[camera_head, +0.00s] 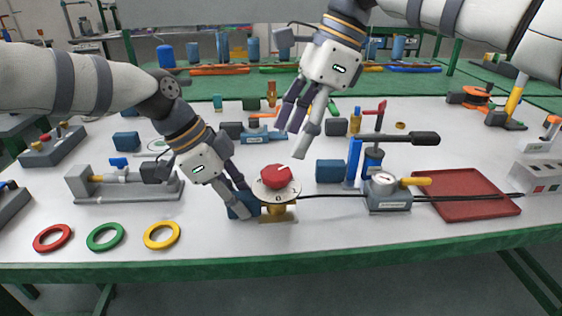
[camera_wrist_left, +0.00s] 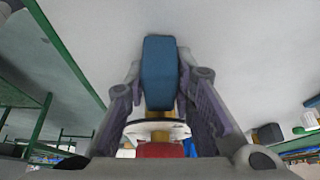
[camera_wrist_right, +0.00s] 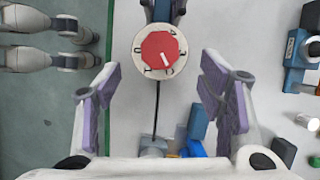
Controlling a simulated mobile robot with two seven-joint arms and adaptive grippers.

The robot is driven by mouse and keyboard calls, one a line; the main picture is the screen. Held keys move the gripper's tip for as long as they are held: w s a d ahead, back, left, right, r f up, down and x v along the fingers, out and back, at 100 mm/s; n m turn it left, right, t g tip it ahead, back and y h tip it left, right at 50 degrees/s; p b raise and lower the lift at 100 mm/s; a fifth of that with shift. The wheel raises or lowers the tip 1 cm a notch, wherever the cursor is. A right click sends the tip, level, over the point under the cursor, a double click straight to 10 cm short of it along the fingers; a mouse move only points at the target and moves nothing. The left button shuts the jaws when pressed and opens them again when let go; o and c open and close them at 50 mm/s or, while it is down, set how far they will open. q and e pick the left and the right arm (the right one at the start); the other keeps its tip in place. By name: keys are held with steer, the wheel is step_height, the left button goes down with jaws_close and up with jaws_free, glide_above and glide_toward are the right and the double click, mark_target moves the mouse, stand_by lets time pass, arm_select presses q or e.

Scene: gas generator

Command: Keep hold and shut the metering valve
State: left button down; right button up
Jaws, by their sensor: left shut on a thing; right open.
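The metering valve has a red octagonal knob (camera_head: 276,177) on a pale round dial, above a brass body on a small base. A blue block (camera_head: 238,207) is at its left side. My left gripper (camera_head: 240,200) is shut on this block, seen between its fingers in the left wrist view (camera_wrist_left: 160,75). My right gripper (camera_head: 294,132) is open and empty, above and behind the valve. In the right wrist view the knob (camera_wrist_right: 159,49) lies beyond the open fingers, its white mark pointing to the lower right.
Red, green and yellow rings (camera_head: 105,236) lie at the front left. A grey gauge box (camera_head: 387,192) and a red tray (camera_head: 465,194) are to the right. A black hose (camera_head: 330,196) runs right from beside the valve. A blue pump with a black-ended lever (camera_head: 372,160) stands behind the box.

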mark_target(276, 171)
steer(key=x, duration=0.6)
steer(key=shift+a+f, duration=0.1)
steer(key=shift+f, duration=0.15)
steer(key=c, duration=1.2)
steer(key=m+t, duration=0.1)
steer(key=m, duration=0.2)
steer(key=m+t, duration=0.1)
steer(key=m, duration=0.2)
steer(key=shift+s+m+h, duration=0.2)
steer(key=shift+m+h, duration=0.1)
steer(key=shift+h, duration=0.1)
steer(key=shift+o, duration=0.2)
steer(key=m+t, duration=0.1)
steer(key=m, duration=0.1)
steer(key=m+t+h, duration=0.1)
steer(key=m, duration=0.2)
steer(key=shift+s+a, duration=0.15)
steer(key=m+h, duration=0.1)
steer(key=m, duration=0.2)
steer(key=m+t+h, duration=0.1)
steer(key=m, duration=0.2)
steer(key=shift+a+m+h, duration=0.2)
steer(key=shift+m+h, duration=0.1)
steer(key=shift+m, duration=0.1)
steer(key=m+h, duration=0.1)
steer(key=m, duration=0.1)
steer(key=m+h, duration=0.1)
steer(key=m, duration=0.2)
steer(key=shift+a, duration=0.15)
steer(key=shift+m, duration=0.4)
